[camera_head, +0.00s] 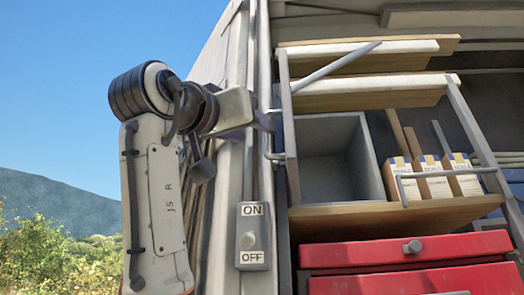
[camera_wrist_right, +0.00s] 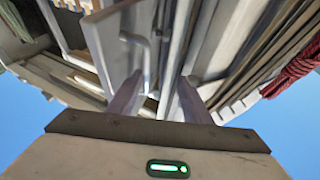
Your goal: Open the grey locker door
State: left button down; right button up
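The grey locker (camera_head: 335,165) stands on a wooden shelf, with its inside showing empty. A thin grey panel (camera_head: 289,130), seen nearly edge-on at its left, looks like its door standing open. A small handle (camera_head: 275,157) sticks out from the panel's left face. In the wrist view a grey panel (camera_wrist_right: 118,35) with a bent handle (camera_wrist_right: 143,48) lies beyond the fingers. My right gripper (camera_head: 258,124) is beside the panel, above the handle. Its fingers are apart with nothing clearly between them, as the wrist view shows (camera_wrist_right: 160,98). I cannot tell whether a finger touches the panel. My left gripper is out of view.
An ON/OFF switch box (camera_head: 252,236) is on the wall below my right gripper. Several cartons (camera_head: 433,178) stand right of the locker behind a rail. Red drawers (camera_head: 405,251) are below. A red rope (camera_wrist_right: 292,70) hangs in the wrist view. Open sky lies left.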

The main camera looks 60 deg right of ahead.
jog(key=shift+w+f+n+t, duration=0.35)
jog(key=shift+w+n+t, duration=0.05)
jog(key=shift+w, duration=0.35)
jog(key=w+a+f+p, duration=0.1)
jog(key=w+a+f, duration=0.3)
jog(key=a, duration=0.5)
jog(key=shift+w+m+g, duration=0.3)
jog(key=shift+w+g, duration=0.1)
jog(key=shift+w, duration=0.6)
jog(key=shift+f+p, duration=0.1)
jog(key=shift+p, duration=0.2)
jog(key=shift+a, duration=0.15)
